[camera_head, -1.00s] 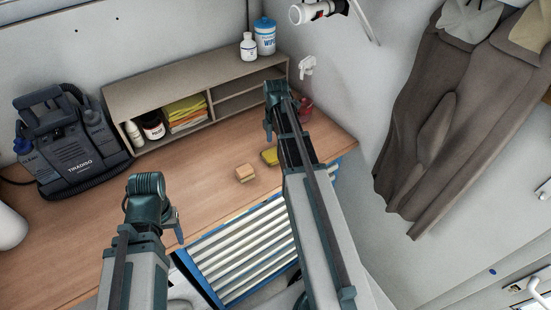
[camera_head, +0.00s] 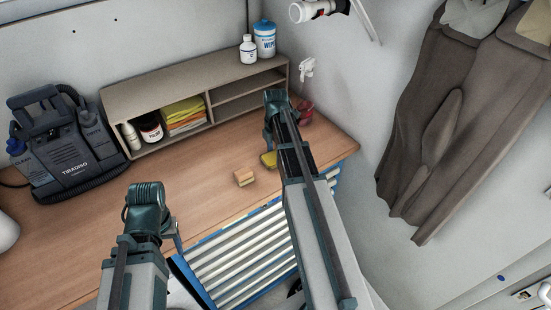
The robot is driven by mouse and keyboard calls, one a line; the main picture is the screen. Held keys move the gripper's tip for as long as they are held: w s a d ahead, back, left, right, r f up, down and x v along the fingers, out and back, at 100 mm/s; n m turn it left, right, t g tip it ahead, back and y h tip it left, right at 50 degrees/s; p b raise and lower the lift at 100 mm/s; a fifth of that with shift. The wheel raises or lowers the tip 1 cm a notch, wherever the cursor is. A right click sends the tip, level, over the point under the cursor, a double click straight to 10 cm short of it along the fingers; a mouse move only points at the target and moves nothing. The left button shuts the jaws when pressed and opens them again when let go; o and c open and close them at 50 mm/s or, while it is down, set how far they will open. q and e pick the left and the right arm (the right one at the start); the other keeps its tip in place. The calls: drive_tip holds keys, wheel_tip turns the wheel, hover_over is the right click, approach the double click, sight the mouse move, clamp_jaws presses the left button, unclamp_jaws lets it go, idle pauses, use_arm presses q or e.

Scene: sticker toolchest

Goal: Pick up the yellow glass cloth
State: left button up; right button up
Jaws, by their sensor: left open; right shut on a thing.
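Folded cloths, yellow on top (camera_head: 184,108) with orange and other colours below, lie stacked in the left compartment of the shelf unit. A small yellow item (camera_head: 268,159) lies on the worktop near the front edge, partly covered by my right arm; I cannot tell whether it is a cloth or a sponge. My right gripper (camera_head: 270,130) is over the worktop, right of the stack and near the yellow item. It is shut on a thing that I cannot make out. My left gripper (camera_head: 177,228) is open and empty near the worktop's front edge, well below the stack.
The shelf unit (camera_head: 150,88) stands at the back of the wooden worktop (camera_head: 70,228). A tan block (camera_head: 244,177) lies near the front edge. A spray bottle with red liquid (camera_head: 305,110) stands right of my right gripper. A dark machine (camera_head: 62,150) stands at left. Mid-worktop is clear.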

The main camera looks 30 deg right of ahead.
sight(276, 155)
drive_tip(key=shift+r, duration=0.15)
wheel_tip(276, 155, up, 2)
drive_tip(key=shift+p, duration=1.15)
drive_tip(key=shift+r+p, duration=0.9)
drive_tip(key=s+a, duration=0.2)
drive_tip(key=s, duration=0.2)
drive_tip(key=s+a, duration=0.2)
drive_tip(key=s, duration=0.3)
drive_tip(key=s+a+r+p, duration=0.1)
drive_tip(key=s+a, duration=0.2)
drive_tip(key=s, duration=0.2)
drive_tip(key=shift+s, duration=0.2)
